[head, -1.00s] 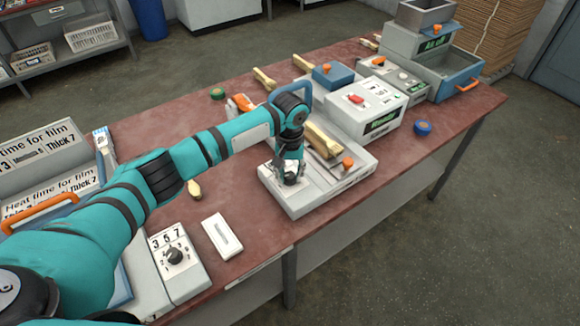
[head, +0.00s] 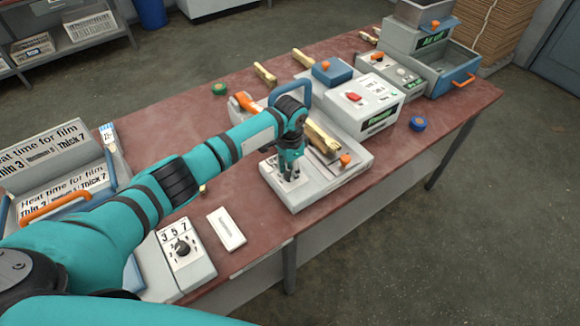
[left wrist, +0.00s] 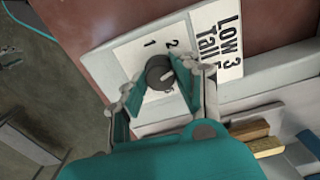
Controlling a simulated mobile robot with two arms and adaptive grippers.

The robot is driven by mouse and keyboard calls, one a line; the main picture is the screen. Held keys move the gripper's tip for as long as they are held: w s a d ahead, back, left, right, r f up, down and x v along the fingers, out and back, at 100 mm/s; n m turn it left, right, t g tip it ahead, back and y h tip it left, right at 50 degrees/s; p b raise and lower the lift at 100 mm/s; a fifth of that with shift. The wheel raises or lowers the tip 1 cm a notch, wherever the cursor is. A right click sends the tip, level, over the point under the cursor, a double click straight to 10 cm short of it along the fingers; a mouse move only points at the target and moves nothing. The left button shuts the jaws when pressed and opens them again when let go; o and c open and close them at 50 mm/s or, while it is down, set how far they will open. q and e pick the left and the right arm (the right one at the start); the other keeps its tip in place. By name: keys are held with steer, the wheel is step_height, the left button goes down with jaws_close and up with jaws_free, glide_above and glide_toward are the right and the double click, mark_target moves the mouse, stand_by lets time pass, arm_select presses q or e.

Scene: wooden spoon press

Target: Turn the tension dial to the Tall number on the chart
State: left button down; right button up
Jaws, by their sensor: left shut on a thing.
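The tension dial (left wrist: 160,72) is a round dark knob with a pale pointer mark, on a white plate (left wrist: 135,55) where the numbers 1 and 2 show. The mark points toward the right of the left wrist view. A chart (left wrist: 217,40) beside it reads "Low 3" and "Tall"; the number after Tall is not clearly readable. My left gripper (left wrist: 160,88) is shut on the knob, one finger on each side. In the head view my left gripper (head: 291,176) points down at the near end of the grey press base (head: 300,200) and hides the dial. My right gripper is out of view.
Another dial box (head: 182,250) marked 3 5 7 and a white block (head: 226,228) stand nearer. A wooden spoon (head: 322,138) lies on the press base beside the gripper. A white machine with a red button (head: 354,97) stands behind. A blue roll (head: 418,124) lies right.

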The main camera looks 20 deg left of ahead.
arm_select(q)
steer(key=m, duration=0.5)
steer(key=shift+m+p, duration=0.3)
steer(key=m, duration=0.5)
steer(key=m+b, duration=0.1)
steer(key=m, duration=0.9)
steer(key=shift+r+m+b, duration=0.1)
steer(key=shift+m+b, duration=0.3)
steer(key=shift+w, duration=0.1)
steer(key=c, duration=1)
jaws_free()
